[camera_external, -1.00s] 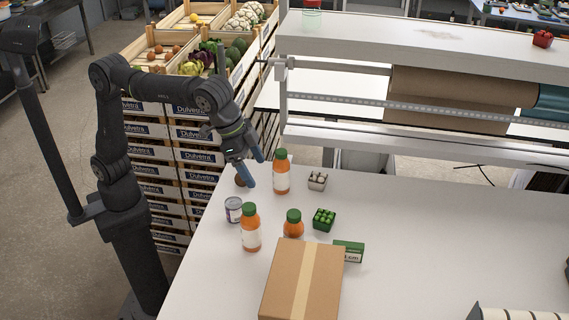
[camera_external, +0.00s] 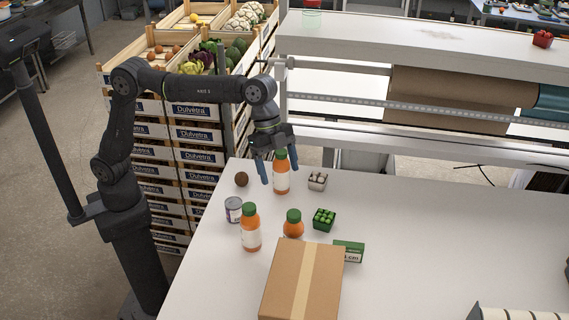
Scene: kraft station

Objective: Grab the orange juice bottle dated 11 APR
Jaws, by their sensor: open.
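Three orange juice bottles with green caps stand upright on the white table. The far bottle (camera_external: 282,178) is at the back, the left bottle (camera_external: 251,232) is nearer the front, and the third bottle (camera_external: 293,226) is partly hidden behind a cardboard box. The labels are too small to read, so I cannot tell which is dated 11 APR. My gripper (camera_external: 277,180) is open and points down at the far bottle. Its blue fingers show on the left and right of that bottle's upper part in this view. I cannot tell whether they touch it.
A cardboard box (camera_external: 303,280) stands at the front. A tin can (camera_external: 233,209), a round brown item (camera_external: 241,179), a small carton of white items (camera_external: 317,181), a green punnet (camera_external: 324,219) and a green-white box (camera_external: 349,251) stand around the bottles. The table's right side (camera_external: 430,240) is mostly clear.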

